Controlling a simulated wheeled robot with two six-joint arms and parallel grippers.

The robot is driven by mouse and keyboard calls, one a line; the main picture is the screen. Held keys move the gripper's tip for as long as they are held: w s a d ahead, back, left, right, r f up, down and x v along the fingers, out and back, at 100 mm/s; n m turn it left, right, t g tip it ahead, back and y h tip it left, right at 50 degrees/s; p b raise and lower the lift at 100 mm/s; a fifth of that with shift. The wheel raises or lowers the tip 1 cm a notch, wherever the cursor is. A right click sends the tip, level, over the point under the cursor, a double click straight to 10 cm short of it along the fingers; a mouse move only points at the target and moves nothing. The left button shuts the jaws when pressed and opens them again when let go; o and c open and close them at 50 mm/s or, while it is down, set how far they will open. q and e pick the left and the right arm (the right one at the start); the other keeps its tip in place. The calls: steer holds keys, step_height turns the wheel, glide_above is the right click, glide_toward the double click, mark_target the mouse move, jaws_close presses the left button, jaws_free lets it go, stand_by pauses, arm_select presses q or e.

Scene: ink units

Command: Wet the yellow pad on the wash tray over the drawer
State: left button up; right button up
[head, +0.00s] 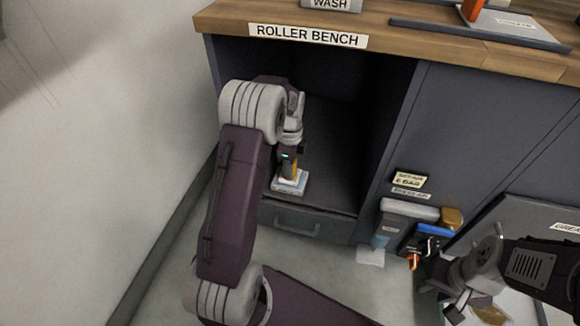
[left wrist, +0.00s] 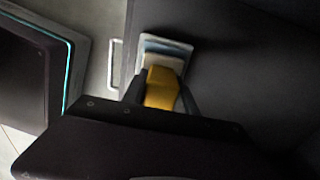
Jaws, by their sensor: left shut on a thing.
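My left gripper (head: 290,170) is shut on the yellow pad (left wrist: 160,88), with a finger on each side of it in the left wrist view. In the head view only a thin yellow strip of the pad (head: 295,171) shows beside the gripper. The small pale blue-white wash tray (head: 283,187) sits at the front of the open bay, above the drawer (head: 310,228). The tray (left wrist: 168,45) also shows just beyond the pad in the left wrist view. The pad is at or just above the tray; contact is unclear. My right gripper (head: 455,292) is low at the right; its fingers are unclear.
The open bay has dark side walls close around my left arm. The wooden bench top (head: 410,35) overhangs it, with a "ROLLER BENCH" label (head: 308,36) and a dark tray (head: 480,32). Wall-mounted holders (head: 408,210) with blue and orange items stand near my right gripper.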

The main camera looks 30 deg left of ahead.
arm_select(q)
steer(key=shift+f+p, duration=0.1)
steer(key=shift+p, duration=0.3)
stand_by(1.2)
step_height(320, 180, up, 7)
steer(key=p, duration=0.8)
